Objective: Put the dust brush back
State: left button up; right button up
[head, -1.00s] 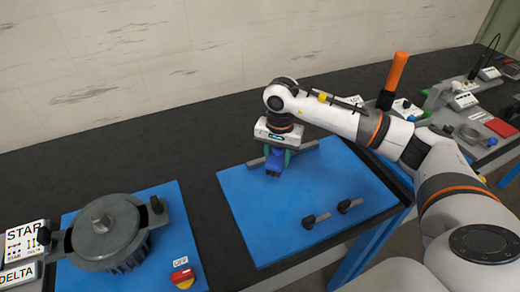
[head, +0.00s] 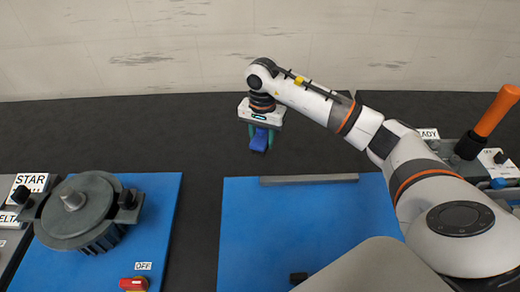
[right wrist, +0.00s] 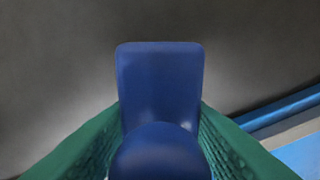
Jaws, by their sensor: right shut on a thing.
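My right gripper (head: 261,132) is shut on a blue object, which I take to be the dust brush (head: 260,140). The gripper holds it above the black bench top, beyond the back left corner of the right blue mat. In the right wrist view the blue brush (right wrist: 160,85) sits between the green fingers (right wrist: 160,140). Its lower end is hidden from me, and I cannot tell its height above the bench. My left gripper is not in view.
A grey bar (head: 308,180) lies along the back edge of the right blue mat (head: 255,225). A dark peg (head: 298,278) is near its front. A grey round housing (head: 80,212) stands on the left mat (head: 158,200). An orange-handled lever (head: 497,110) stands at right. The black bench (head: 130,135) is clear behind.

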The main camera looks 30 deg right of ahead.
jog(key=shift+f, duration=0.8)
notch_tip(320, 180, down, 3)
jog(key=shift+s+d+f+p, duration=0.1)
jog(key=shift+p, duration=0.35)
jog(key=shift+f, duration=0.25)
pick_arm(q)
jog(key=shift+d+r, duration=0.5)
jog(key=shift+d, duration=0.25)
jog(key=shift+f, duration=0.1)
pick_arm(e)
jog(key=shift+f+b, duration=0.2)
jog(key=shift+b, duration=0.1)
jog(key=o, duration=1)
jog(key=shift+r, duration=0.1)
jog(key=shift+c, duration=0.2)
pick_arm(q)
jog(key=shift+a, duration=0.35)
